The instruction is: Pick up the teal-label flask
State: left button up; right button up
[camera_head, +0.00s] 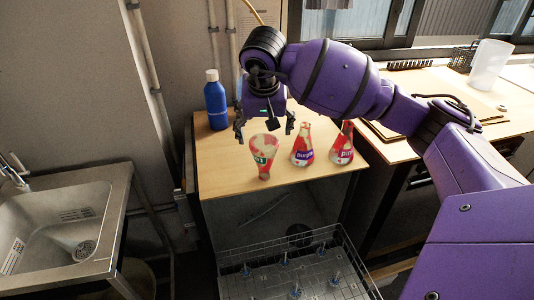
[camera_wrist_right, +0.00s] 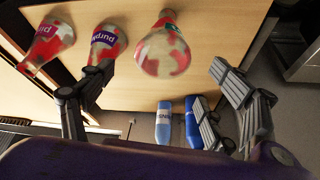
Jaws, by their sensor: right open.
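The teal-label flask (camera_head: 264,153) stands on the wooden bench top, leftmost of three red-and-cream flasks. In the head view it looks wider at the top than at the bottom. My right gripper (camera_head: 265,127) is open and empty, its fingers spread just behind and above this flask. In the right wrist view the teal-label flask (camera_wrist_right: 162,52) lies ahead between the open fingers of the right gripper (camera_wrist_right: 160,72), with no contact visible. My left gripper is in neither view.
A blue bottle (camera_head: 215,101) stands at the back left of the bench top (camera_head: 226,178). A wire basket (camera_head: 235,287) is below the front edge, and a metal sink (camera_head: 60,215) is at left.

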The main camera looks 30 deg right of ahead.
aim_at(265, 141)
jog(key=p+x, duration=0.1)
jog(key=x, duration=0.6)
jog(key=c, duration=1.3)
